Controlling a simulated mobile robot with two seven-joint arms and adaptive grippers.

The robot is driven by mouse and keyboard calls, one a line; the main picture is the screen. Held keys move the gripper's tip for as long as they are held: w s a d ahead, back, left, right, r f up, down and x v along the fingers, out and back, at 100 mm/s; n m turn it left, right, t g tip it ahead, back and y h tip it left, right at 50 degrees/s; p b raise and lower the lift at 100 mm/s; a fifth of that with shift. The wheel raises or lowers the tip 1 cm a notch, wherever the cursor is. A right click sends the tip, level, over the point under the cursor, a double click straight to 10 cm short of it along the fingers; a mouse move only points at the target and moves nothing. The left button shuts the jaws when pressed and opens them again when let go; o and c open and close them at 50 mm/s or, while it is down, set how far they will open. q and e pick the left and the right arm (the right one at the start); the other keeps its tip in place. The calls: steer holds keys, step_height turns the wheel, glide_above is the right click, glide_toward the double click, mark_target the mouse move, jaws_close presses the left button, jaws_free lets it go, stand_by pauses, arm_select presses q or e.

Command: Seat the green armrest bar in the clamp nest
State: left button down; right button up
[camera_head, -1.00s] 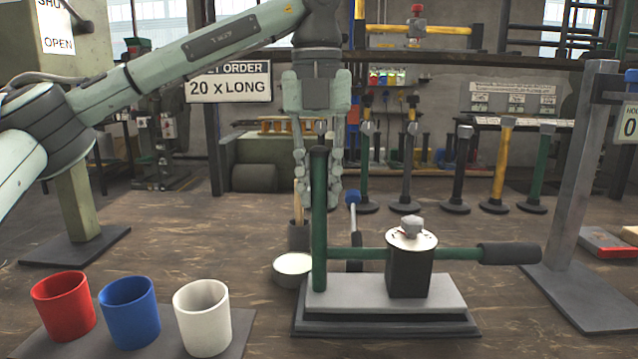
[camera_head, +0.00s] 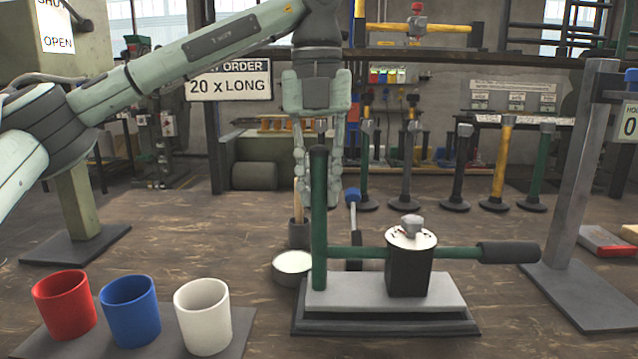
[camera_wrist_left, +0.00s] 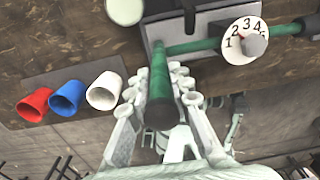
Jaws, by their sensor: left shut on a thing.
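The green armrest bar (camera_head: 319,220) stands upright, with a dark upper end, at the left end of the grey clamp base (camera_head: 440,290). My left gripper (camera_head: 318,185) points down, its fingers on either side of the bar and shut on it. In the left wrist view the bar (camera_wrist_left: 160,75) runs between the fingertips (camera_wrist_left: 158,97). A horizontal green rod (camera_head: 455,253) with a black grip runs through a dark block (camera_head: 410,275) topped by a numbered dial. The bar's foot meets the base's left end; whether it is fully seated cannot be told.
Red (camera_head: 64,305), blue (camera_head: 130,310) and white (camera_head: 203,317) cups stand at front left. A round pale-topped tin (camera_head: 291,267) sits close left of the base. A grey post (camera_head: 575,190) stands at right. Several footed bars stand behind.

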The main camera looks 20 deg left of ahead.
mark_target(318, 146)
arm_select(q)
steer(key=shift+f+b, duration=0.65)
steer(key=shift+f, duration=0.4)
stand_by(0.4)
steer(key=c, duration=1.3)
jaws_free()
step_height(318, 146, up, 12)
steer(key=shift+a, duration=0.15)
